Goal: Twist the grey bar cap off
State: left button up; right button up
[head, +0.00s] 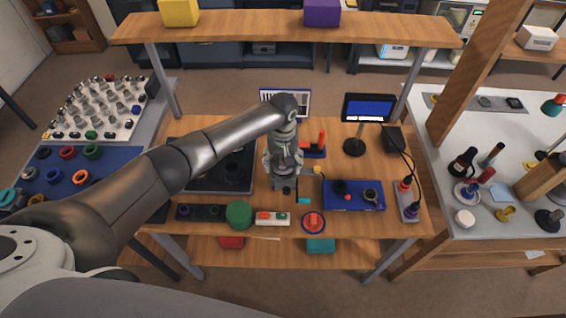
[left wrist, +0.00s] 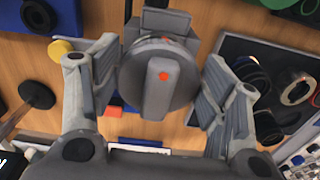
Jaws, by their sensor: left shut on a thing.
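The grey bar cap (left wrist: 160,82) is a round grey disc with a raised bar across it and an orange dot on the bar. In the left wrist view it sits between the two fingers of my left gripper (left wrist: 158,88), which is shut on it at its sides. In the head view my left gripper (head: 284,165) points down over the middle of the wooden workbench (head: 400,215), and its fingers mostly hide the cap. What lies under the cap is hidden. My right gripper is in neither view.
A black tray (head: 178,183) with dark rings lies left of the gripper. A small screen (head: 368,108) stands behind. A green cylinder (head: 239,214) and an orange-topped part (head: 313,221) stand near the front edge.

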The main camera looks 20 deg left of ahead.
pick_arm(q)
jog(key=shift+r, duration=0.2)
dwell(0.3)
jog(key=shift+r, duration=2.45)
jog(key=shift+f, duration=0.1)
